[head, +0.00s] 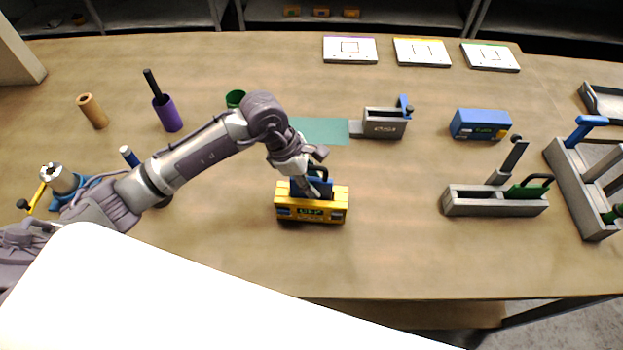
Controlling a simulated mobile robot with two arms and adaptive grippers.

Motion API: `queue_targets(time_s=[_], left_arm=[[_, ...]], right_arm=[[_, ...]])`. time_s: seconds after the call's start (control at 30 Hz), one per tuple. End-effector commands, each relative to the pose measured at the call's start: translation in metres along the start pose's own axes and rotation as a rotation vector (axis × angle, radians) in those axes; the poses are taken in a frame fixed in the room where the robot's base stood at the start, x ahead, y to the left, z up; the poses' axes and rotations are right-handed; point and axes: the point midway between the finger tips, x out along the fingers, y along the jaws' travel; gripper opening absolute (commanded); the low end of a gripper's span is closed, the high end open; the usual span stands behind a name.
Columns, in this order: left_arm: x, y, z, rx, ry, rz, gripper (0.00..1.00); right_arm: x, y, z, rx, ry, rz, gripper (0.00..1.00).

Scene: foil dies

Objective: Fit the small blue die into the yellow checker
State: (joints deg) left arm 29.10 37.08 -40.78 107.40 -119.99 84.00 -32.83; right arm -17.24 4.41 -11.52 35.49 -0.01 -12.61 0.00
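The yellow checker (286,206) is a yellow block with a dark display on its front, standing on the table in front of me. The small blue die (325,187) is dark blue with a black handle, and it stands upright at the top of the checker. Its lower edge is hidden, so I cannot tell how deep it sits. My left gripper (309,180) comes down from the upper left over the checker. Its fingers are at the die and appear closed on it, partly covering it. My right gripper is not in view.
To the right are a grey holder (470,206) with a green die, a blue box (480,123) and a grey rack (578,190). A grey block (383,127) and a green mat (325,131) lie behind. White plates (350,50) line the back. The table front is clear.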

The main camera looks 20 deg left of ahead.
Motion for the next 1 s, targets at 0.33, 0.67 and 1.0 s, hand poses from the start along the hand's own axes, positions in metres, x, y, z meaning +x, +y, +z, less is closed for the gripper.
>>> queue_targets(time_s=[0.33,0.67,1.0], left_arm=[[-0.004,0.0,0.001,-0.001,0.0,0.0,0.41],[-0.062,0.002,-0.001,0.002,0.0,0.007,0.41],[-0.116,0.001,0.0,0.0,0.0,0.002,0.41]], right_arm=[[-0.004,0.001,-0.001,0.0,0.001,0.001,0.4],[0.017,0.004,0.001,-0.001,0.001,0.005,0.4],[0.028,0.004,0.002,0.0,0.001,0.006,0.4]])
